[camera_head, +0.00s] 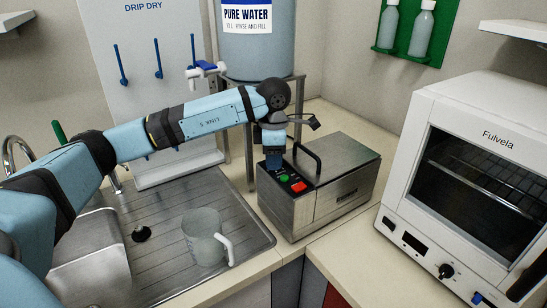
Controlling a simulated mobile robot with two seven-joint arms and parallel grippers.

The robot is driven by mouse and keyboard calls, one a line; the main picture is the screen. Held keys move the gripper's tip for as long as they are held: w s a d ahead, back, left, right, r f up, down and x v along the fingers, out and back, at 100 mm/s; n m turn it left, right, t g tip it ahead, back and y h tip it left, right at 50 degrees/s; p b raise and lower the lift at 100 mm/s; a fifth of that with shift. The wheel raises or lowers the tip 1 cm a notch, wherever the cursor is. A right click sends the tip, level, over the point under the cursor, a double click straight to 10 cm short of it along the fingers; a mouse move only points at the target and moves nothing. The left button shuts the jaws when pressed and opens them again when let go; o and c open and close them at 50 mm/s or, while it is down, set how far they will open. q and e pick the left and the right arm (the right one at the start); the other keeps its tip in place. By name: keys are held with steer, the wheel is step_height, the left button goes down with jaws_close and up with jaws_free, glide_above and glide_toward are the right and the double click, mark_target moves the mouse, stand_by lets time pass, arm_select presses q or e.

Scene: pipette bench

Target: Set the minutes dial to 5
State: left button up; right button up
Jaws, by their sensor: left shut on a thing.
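A steel box-shaped bench device (335,200) stands right of the sink. It has a lid with a black handle and a black control panel (298,189) with a green button (284,178) and a red button (299,186). My left gripper (274,166) points down at the panel's far left end, behind the green button. It is shut on what appears to be the minutes dial there. The dial and its markings are hidden by the gripper, so its setting cannot be read. My right gripper is not in view.
A white oven (470,180) with a black knob (446,271) stands at the right. A jug (205,238) stands on the steel drainboard (165,250). A pure water tank (258,40) stands behind my left arm. Bare counter (345,240) lies between device and oven.

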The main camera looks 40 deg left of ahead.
arm_select(q)
steer(key=shift+r, duration=0.1)
steer(key=o, duration=0.6)
steer(key=shift+o, duration=0.2)
step_height(320, 180, up, 14)
steer(key=shift+o, duration=0.5)
